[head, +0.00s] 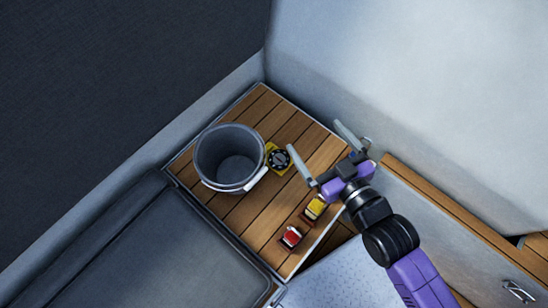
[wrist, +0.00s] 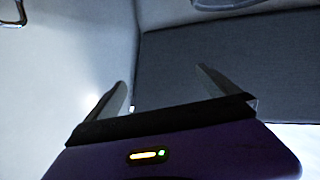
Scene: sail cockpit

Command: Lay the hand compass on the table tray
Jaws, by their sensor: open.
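The hand compass (head: 278,159), yellow with a round black dial, lies on the slatted wooden surface in the head view, close beside the grey bucket. My gripper (head: 315,138) is open and empty, to the right of the compass and apart from it. Its two fingers point toward the upper left. In the wrist view my gripper (wrist: 163,78) shows both fingers spread with nothing between them, and the compass is not in that view. I cannot make out a table tray in either view.
A small yellow item (head: 315,208) and a red one (head: 291,236) sit on the slats (head: 248,212) below my gripper. A dark cushion (head: 170,245) lies lower left.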

